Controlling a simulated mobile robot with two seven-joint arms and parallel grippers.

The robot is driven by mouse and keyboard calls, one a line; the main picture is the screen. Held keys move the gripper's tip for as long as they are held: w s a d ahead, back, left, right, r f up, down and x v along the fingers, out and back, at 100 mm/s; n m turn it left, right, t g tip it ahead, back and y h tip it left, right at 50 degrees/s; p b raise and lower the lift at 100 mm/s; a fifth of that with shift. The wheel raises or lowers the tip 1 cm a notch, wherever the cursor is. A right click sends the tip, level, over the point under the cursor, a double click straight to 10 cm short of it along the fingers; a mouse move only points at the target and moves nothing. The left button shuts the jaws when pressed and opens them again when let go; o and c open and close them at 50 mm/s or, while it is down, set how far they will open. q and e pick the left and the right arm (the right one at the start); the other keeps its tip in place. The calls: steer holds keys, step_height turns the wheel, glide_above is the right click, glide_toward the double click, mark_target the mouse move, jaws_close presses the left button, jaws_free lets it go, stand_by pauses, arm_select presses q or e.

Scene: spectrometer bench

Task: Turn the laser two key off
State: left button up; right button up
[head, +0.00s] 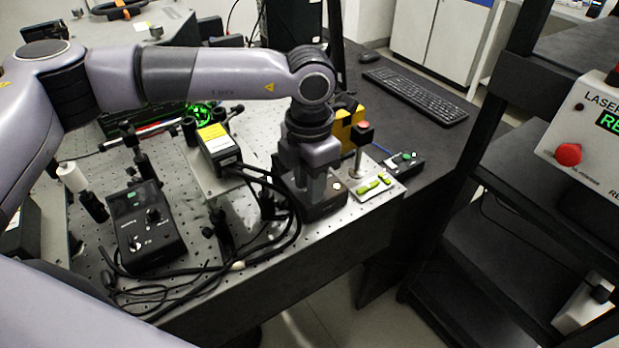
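My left gripper (308,188) points down, with its fingertips at the top of a small black box (328,208) near the front edge of the optical bench. The fingers hide most of the box's top. I cannot tell whether they are open, or shut on a key there. A second black control box (148,248) with knobs and a small green display stands on the bench to the left. No readable label shows which box belongs to laser two. My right gripper is not in view.
A yellow-labelled black laser head (217,146) and looped black cables (272,240) lie left of the gripper. A red-topped post (362,140) stands close on its right, on a plate with yellow-green pieces (374,185). A rack panel with a red button (568,154) is at right.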

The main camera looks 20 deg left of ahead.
arm_select(q)
jaws_close()
